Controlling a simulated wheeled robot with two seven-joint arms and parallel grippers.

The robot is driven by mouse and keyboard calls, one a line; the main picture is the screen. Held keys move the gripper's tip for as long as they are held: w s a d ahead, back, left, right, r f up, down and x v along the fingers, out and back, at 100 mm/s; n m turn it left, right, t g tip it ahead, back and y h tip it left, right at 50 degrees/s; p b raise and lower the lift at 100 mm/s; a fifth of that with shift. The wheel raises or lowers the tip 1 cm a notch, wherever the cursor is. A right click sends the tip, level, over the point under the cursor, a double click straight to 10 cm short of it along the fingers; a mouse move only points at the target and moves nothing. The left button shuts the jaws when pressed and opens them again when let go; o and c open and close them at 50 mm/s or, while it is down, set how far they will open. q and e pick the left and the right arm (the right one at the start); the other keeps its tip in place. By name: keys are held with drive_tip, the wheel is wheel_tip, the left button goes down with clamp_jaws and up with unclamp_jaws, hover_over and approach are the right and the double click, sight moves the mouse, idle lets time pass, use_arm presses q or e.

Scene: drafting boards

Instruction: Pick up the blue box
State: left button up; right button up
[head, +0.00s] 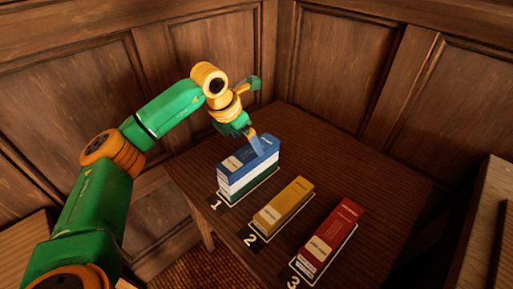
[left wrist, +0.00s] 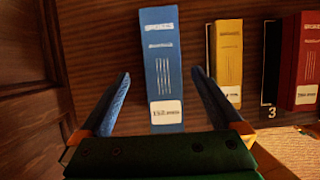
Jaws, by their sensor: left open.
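The blue box (head: 240,173) stands on the table at the spot marked 1, with a white band and a darker lower part on its side. In the left wrist view the blue box (left wrist: 161,60) lies between the two finger lines, its label end nearest. My left gripper (head: 256,143) is over the far end of the box in the head view, pointing down. In the left wrist view its fingers (left wrist: 160,100) are spread on either side of the box, with gaps to both sides. I cannot tell how far above the box they are. My right gripper is not in view.
A yellow box (head: 284,205) lies at spot 2 and a red box (head: 328,238) at spot 3, to the right. The dark table (head: 385,185) is bare at right and back. Wood-panelled walls (head: 345,65) close in behind. A wooden ledge (head: 485,225) stands at the right edge.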

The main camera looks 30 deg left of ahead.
sight(249, 152)
use_arm(q)
drive_tip(key=shift+s+d+f+p, duration=0.1)
drive_tip(key=shift+s+f+p, duration=0.15)
drive_tip(key=shift+f, duration=0.35)
drive_tip(key=shift+s+d+f+p, duration=0.1)
drive_tip(key=shift+f+p, duration=0.1)
drive_tip(key=shift+f, duration=0.4)
drive_tip(key=x, duration=0.2)
drive_tip(key=shift+w+f, duration=0.45)
drive_tip(key=shift+f, duration=0.05)
drive_tip(key=shift+r, duration=0.15)
drive_tip(key=c, duration=0.6)
clamp_jaws()
